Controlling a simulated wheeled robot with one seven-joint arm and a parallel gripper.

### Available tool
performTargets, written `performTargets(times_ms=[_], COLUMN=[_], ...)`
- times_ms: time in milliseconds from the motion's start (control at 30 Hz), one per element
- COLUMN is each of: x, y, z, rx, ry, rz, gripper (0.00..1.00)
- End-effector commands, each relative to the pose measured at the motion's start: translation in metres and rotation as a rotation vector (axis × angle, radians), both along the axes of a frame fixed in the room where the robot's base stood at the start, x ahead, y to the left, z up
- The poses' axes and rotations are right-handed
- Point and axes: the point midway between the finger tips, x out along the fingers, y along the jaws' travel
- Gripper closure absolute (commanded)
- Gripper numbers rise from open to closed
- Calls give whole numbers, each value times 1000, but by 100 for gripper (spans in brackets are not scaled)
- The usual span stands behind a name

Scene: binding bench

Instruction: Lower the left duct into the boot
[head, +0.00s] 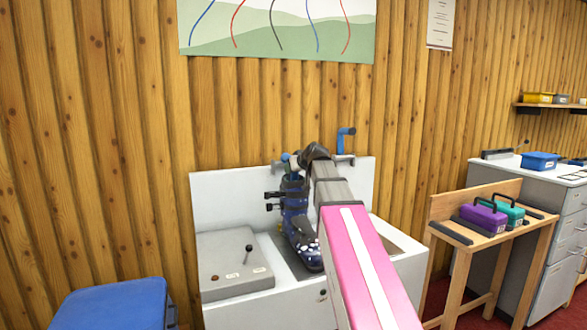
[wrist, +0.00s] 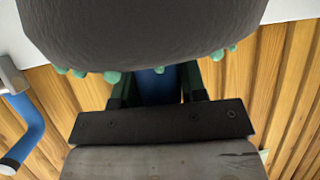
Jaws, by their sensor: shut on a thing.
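The blue ski boot (head: 297,225) stands upright on the white bench, with dark buckles on its left side. My gripper (head: 294,163) is just above the boot's top. It is shut on the left duct (head: 286,157), of which only a little blue shows. In the wrist view the blue duct (wrist: 150,82) shows between my dark fingers (wrist: 157,88). Its lower end is hidden, so I cannot tell whether it is inside the boot. The right duct (head: 346,138) is a blue bent pipe on the grey bracket; it also shows in the wrist view (wrist: 28,135).
The white bench (head: 205,190) has a grey panel with a black lever (head: 248,253) at left and an open basin at right. A blue stool (head: 112,303) is at front left. A wooden table with purple (head: 481,217) and teal cases stands at right. A dark rounded shape fills the wrist view's top.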

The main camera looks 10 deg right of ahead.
Motion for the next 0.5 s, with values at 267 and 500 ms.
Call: performTargets(times_ms=[267, 500], x=[-2, -2], y=[3, 2], z=[-2, -2], rx=[-5, -5], ry=[5, 5], rz=[9, 6], gripper=[100, 39])
